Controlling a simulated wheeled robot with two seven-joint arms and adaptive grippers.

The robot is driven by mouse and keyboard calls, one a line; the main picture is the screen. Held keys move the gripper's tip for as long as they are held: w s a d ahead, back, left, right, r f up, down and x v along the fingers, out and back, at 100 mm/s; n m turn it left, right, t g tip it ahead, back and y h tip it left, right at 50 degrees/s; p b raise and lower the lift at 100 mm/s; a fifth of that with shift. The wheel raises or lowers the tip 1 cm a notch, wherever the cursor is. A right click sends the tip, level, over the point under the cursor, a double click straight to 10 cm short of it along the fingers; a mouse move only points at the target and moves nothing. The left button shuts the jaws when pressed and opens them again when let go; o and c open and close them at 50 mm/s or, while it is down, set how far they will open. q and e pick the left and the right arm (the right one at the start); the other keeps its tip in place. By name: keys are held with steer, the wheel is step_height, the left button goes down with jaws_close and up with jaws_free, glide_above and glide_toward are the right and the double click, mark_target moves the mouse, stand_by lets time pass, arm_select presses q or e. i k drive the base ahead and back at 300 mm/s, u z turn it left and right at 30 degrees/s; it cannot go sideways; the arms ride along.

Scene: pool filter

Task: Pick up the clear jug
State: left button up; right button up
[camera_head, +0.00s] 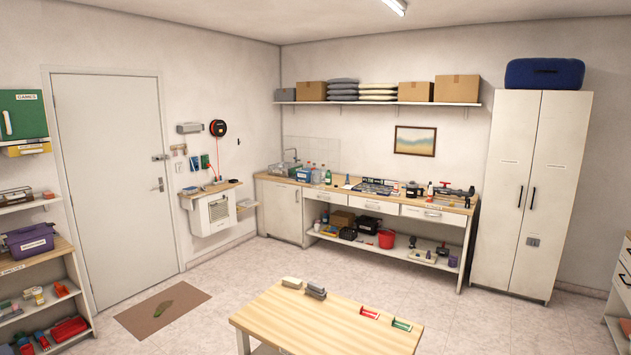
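I cannot make out a clear jug for certain from this distance. Several small bottles and pale, see-through containers (314,172) stand by the sink at the left end of the long workbench (405,198) against the back wall. They are too small to tell apart well. A green bottle (328,177) stands beside them. Neither of my grippers is in view.
A wooden table (318,327) stands in the near foreground, with small blocks and red and green items on it. Open floor (245,275) lies between it and the workbench. A tall white cabinet (528,185) stands right, shelves (58,247) left.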

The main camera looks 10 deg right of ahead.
mark_target(316, 175)
steer(key=u, duration=0.9)
steer(key=i, duration=5.35)
steer(key=z, duration=2)
steer(key=i, duration=4.1)
